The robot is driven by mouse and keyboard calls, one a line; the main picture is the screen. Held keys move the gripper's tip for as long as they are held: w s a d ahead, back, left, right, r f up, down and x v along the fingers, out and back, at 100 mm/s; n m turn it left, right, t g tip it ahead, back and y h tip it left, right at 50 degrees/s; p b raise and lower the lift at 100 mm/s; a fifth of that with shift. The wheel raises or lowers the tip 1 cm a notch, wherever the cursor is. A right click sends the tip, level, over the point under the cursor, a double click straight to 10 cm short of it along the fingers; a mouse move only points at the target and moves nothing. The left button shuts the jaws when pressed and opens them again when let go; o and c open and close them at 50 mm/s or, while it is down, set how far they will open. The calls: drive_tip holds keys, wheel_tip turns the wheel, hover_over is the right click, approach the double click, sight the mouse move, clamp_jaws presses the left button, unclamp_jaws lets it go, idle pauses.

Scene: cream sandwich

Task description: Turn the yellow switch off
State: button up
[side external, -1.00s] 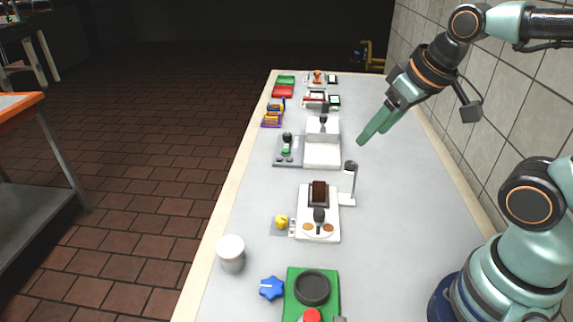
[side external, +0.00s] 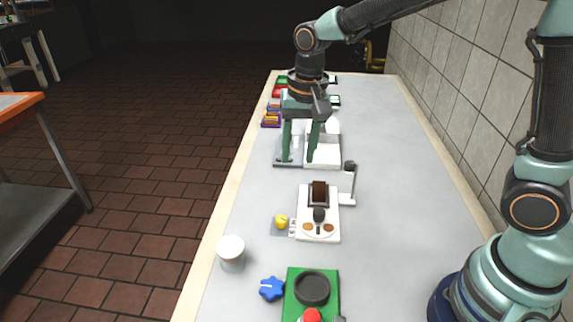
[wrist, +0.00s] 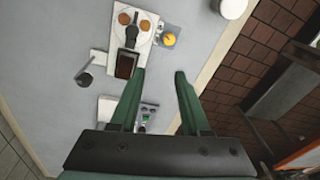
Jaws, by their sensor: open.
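The yellow switch (side external: 281,222) is a small yellow knob on a grey plate at the left edge of a white board (side external: 331,236). In the wrist view the yellow switch (wrist: 170,40) shows beyond my fingertips, at the board's right side. Whether it is on or off cannot be told. My gripper (side external: 298,158) points down, fingers apart and empty, farther back along the table than the switch, over the grey and white station. The wrist view also shows my gripper (wrist: 160,73) open, with nothing between its fingers.
A dark block, a black-handled piece and brown discs sit on the white board. A lever stand (side external: 350,185) rises at its right. A white cup (side external: 231,251), blue knob (side external: 271,288) and green board (side external: 291,302) are nearer the camera. The table's right side is clear.

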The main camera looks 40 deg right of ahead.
drive_tip(key=m+g, duration=0.1)
drive_tip(key=m, duration=0.1)
hover_over(281, 218)
wheel_tip(281, 218, down, 4)
wheel_tip(281, 218, down, 13)
idle(0.3)
clamp_jaws()
